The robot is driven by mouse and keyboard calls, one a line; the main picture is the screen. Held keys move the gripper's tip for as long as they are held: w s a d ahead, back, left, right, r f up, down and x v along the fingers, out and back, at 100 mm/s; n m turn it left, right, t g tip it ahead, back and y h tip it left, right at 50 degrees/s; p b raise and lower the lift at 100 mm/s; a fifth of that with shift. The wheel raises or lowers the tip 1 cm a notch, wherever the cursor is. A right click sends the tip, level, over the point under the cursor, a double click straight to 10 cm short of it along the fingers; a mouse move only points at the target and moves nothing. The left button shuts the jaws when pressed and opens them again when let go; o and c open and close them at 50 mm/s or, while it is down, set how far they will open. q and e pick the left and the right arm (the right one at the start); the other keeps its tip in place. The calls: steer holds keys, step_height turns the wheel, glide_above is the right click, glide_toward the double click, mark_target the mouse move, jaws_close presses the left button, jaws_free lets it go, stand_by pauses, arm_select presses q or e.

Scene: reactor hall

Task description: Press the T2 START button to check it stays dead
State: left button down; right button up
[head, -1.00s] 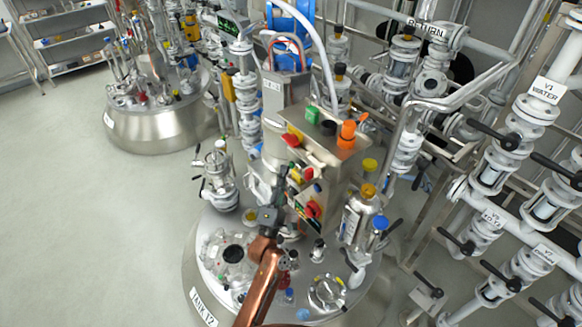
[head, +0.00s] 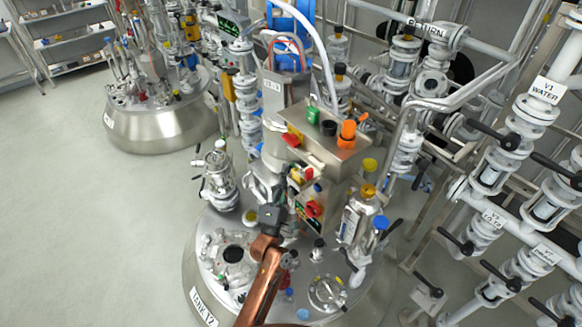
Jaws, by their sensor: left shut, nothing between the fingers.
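The control box (head: 322,155) stands on the tank 2 lid in the middle of the head view. My left gripper (head: 273,207), on a copper arm from the bottom, is shut and empty. It appears below and left of the box, apart from the green button. My right gripper is out of view.
The round steel lid of tank 2 (head: 214,276) carries several fittings around my arm. A steel bottle with a blue cap (head: 357,217) stands right of the box. White pipes with black valve handles (head: 510,141) fill the right. Open floor (head: 95,225) lies left.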

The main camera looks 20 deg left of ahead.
arm_select(q)
steer(key=shift+s, duration=0.15)
steer(key=shift+s+a, duration=0.35)
steer(key=shift+s, duration=0.2)
steer(key=s+a, duration=0.1)
steer(key=s+p, duration=0.1)
steer(key=s, duration=0.1)
steer(key=s+a, duration=0.1)
steer(key=shift+s+a, duration=0.2)
steer(key=shift+a, duration=0.1)
stand_by(0.6)
